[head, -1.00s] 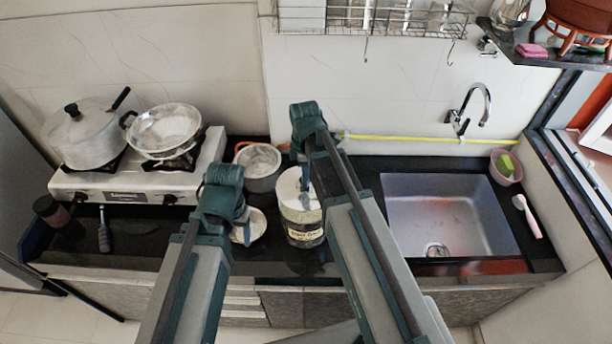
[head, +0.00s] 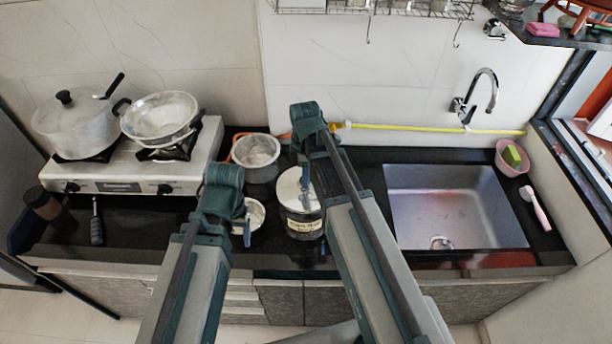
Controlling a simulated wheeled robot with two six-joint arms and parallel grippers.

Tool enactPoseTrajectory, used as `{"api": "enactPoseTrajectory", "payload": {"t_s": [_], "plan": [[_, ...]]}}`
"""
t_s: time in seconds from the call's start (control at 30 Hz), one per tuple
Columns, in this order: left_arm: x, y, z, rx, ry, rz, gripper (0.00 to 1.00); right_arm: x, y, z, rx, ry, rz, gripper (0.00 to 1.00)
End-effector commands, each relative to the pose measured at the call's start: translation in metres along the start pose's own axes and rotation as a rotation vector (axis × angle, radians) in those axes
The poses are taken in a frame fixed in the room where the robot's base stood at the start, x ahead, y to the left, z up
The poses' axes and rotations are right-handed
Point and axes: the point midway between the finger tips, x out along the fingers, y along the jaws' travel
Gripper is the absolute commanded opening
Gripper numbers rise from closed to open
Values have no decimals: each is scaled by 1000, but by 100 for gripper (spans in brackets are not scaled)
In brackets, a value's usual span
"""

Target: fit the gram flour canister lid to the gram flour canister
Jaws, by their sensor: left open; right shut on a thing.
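The gram flour canister (head: 303,228), a clear jar with a cream label, stands upright on the dark counter near the middle. A pale round lid (head: 289,190) is over its mouth. My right gripper (head: 308,194) is shut on the lid from above, and its arm hides the lid's right side. I cannot tell whether the lid is fully seated or slightly above the rim. My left gripper (head: 247,228) is open, left of the canister, in front of a small pale bowl-like vessel (head: 257,215). The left gripper partly hides that vessel.
A steel pot (head: 257,158) stands behind the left gripper. A stove (head: 130,178) with a lidded pot (head: 75,125) and a pan (head: 160,119) is at left. A sink (head: 450,205) is at right.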

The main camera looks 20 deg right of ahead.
Motion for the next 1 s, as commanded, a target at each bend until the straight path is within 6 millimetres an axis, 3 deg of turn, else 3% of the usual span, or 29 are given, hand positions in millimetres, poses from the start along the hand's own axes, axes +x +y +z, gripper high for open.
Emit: {"api": "enactPoseTrajectory", "payload": {"t_s": [1.0], "plan": [[7, 1, 0, 0, 0, 0, 67, 8, 1, 0, 0, 0, 0, 0]]}}
